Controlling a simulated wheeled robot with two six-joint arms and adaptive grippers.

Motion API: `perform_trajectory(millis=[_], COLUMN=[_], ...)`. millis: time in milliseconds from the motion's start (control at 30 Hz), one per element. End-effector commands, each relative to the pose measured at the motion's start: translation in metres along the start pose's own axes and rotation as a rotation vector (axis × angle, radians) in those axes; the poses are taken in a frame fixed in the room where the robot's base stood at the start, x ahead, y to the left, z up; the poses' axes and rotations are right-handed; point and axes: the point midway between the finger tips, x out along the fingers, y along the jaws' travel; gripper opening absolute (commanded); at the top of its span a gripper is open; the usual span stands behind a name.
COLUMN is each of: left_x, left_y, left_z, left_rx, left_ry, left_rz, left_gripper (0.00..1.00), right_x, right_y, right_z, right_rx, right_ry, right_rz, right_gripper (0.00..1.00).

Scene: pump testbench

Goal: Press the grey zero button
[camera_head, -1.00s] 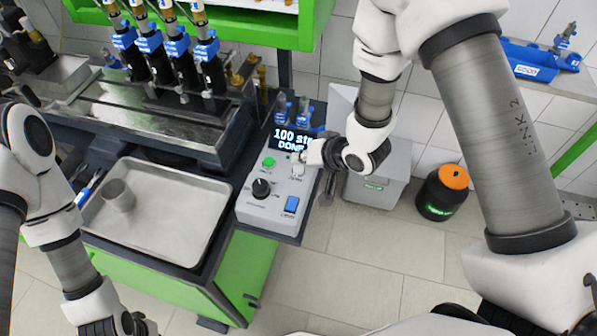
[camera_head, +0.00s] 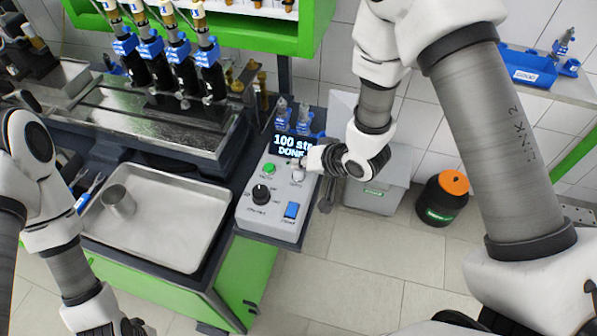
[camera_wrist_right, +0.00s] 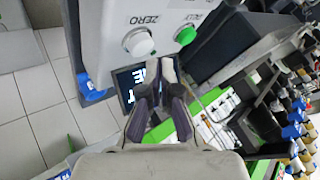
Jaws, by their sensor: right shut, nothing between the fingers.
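The grey zero button (camera_head: 297,173) is on the sloped grey control box (camera_head: 275,190), below its display (camera_head: 290,147). In the right wrist view the zero button (camera_wrist_right: 139,43) is a round pale cap under the word ZERO, with the green button (camera_wrist_right: 186,35) beside it. My right gripper (camera_head: 312,160) is shut and empty. In the head view its tips are close to the button's upper right. In the wrist view the shut fingers (camera_wrist_right: 154,75) lie near the display, apart from the button in the picture. Only my left arm shows, not its fingertips.
The box also carries a green button (camera_head: 269,168), a black knob (camera_head: 261,194) and a blue switch (camera_head: 291,210). The display reads "100 st..." and DONE. A metal tray (camera_head: 165,225) with a cup (camera_head: 118,201) stands left. Blue fittings (camera_head: 294,117) stand behind the box.

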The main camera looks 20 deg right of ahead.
Motion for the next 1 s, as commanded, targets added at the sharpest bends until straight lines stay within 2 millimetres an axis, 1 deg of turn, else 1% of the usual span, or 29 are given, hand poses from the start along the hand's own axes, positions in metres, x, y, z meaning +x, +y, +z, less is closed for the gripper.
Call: perform_trajectory(millis=[333, 600, 1000], left_x=[0.0003, 0.0033, 0.0037], left_y=[0.0, 0.0, 0.0], left_z=[0.0, 0.0, 0.0001], left_rx=[0.0, 0.0, 0.0], left_ry=[0.0, 0.0, 0.0], left_rz=[0.0, 0.0, 0.0], left_gripper=[0.0, 0.0, 0.0], right_x=[0.0003, 0.006, 0.0065], right_y=[0.0002, 0.0045, 0.0049], right_z=[0.0003, 0.0048, 0.0051], right_rx=[0.0, 0.0, 0.0], right_ry=[0.0, -0.001, 0.0], right_rz=[0.0, 0.0, 0.0], right_gripper=[0.0, 0.0, 0.0])
